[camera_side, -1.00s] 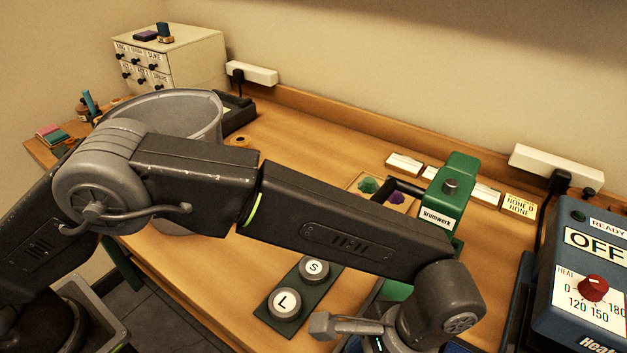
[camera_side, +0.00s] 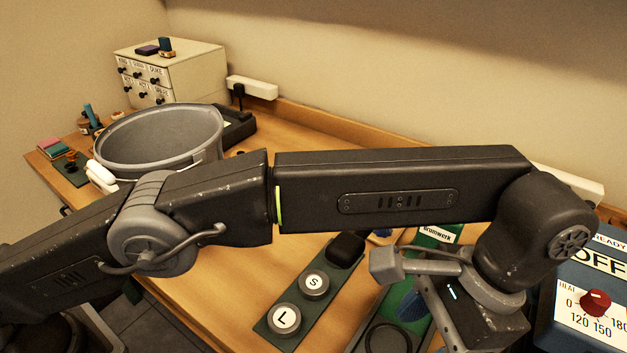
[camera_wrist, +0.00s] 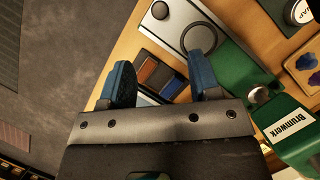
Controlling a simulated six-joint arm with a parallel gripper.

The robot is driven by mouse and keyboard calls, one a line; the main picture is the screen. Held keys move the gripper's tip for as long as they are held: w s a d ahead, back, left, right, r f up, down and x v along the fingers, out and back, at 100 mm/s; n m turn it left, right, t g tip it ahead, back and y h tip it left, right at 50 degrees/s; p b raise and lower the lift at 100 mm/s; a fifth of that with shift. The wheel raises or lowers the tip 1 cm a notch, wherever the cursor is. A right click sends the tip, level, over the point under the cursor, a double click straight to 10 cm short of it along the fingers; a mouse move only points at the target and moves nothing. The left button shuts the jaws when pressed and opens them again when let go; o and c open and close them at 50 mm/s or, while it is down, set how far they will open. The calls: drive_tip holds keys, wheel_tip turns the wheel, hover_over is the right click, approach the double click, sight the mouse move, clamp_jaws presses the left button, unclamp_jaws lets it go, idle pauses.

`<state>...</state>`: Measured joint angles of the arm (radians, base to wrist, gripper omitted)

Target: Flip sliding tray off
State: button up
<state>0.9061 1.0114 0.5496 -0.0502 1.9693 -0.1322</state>
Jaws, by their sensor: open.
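The green Brumwerk press (camera_side: 437,234) stands partly behind my arm in the side view; its green body (camera_wrist: 245,80) also shows in the wrist view. At its base is a dark ring (camera_side: 388,336), and the wrist view shows this ring (camera_wrist: 199,38) beside a pale grey plate with a dark knob (camera_wrist: 160,11). I cannot tell for sure which part is the sliding tray. My gripper (camera_wrist: 162,64) is open and empty, its blue fingers spread above the table edge and small coloured blocks. In the side view, a blue finger shows over the green base; contact cannot be told.
The blue heater box (camera_side: 575,290), reading OFF, with a red knob (camera_side: 595,302), stands close right of my wrist. A grey bucket (camera_side: 158,140) stands at the back left.

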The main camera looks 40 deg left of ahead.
drive_tip(key=a+r+n+t+h, duration=0.2)
drive_tip(key=a+r+t+h, duration=0.2)
drive_tip(key=a+r, duration=0.9)
drive_tip(key=shift+a+r, duration=0.4)
drive_tip(key=shift+a, duration=0.45)
drive_tip(key=shift+s, duration=0.1)
drive_tip(key=d+f+m+g+y, duration=0.2)
drive_tip(key=d+f+g+y, duration=0.2)
drive_tip(key=d+f, duration=1.05)
drive_tip(key=x, duration=1.3)
drive_tip(key=shift+f, duration=0.1)
drive_tip(key=shift+c, duration=0.6)
clamp_jaws()
